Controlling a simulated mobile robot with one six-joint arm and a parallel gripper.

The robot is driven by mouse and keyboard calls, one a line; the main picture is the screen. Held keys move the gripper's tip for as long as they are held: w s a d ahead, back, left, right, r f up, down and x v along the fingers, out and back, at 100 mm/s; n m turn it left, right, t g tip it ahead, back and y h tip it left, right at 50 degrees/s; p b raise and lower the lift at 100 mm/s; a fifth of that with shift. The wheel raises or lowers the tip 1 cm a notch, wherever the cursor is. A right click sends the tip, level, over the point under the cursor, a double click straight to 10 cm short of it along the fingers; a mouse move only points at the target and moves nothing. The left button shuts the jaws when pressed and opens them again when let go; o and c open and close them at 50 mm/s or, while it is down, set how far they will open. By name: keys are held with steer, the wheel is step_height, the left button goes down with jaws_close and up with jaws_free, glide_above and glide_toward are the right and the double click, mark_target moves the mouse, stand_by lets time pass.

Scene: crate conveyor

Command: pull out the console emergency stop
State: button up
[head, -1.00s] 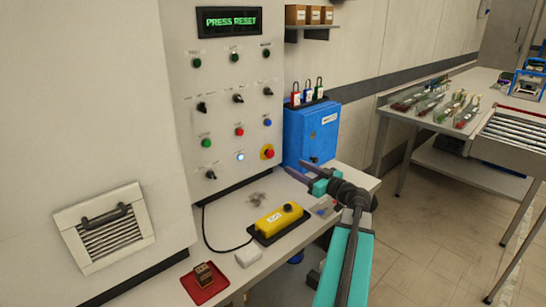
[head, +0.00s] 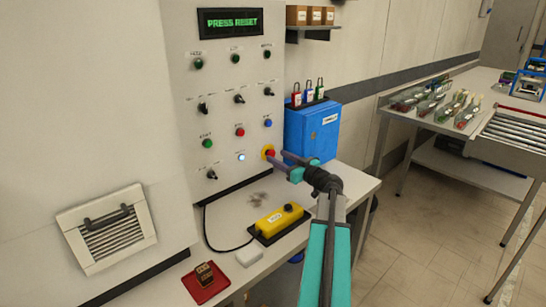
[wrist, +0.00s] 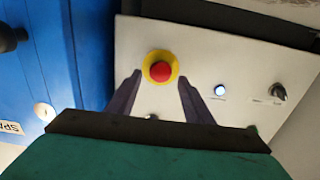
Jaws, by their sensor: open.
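The console emergency stop (head: 268,153) is a red mushroom button on a yellow round base, at the lower right of the console panel (head: 222,120). In the wrist view the button (wrist: 160,72) shows face-on, ahead of the fingertips and between their lines. My gripper (head: 283,163) is open and empty, with its dark fingers pointing at the button from the right. In the wrist view the fingers (wrist: 160,90) stand on either side, just below the yellow base. Whether they touch the panel I cannot tell. The display (head: 230,22) reads "PRESS RESET".
A lit white button (head: 241,156) sits left of the emergency stop. A blue box (head: 312,135) with padlocks on top stands close on the right. A yellow pendant (head: 279,219) and a red tray (head: 205,284) lie on the shelf below.

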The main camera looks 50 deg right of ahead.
mark_target(273, 154)
steer(key=shift+w+d, duration=0.1)
steer(key=shift+w, duration=1.45)
jaws_close()
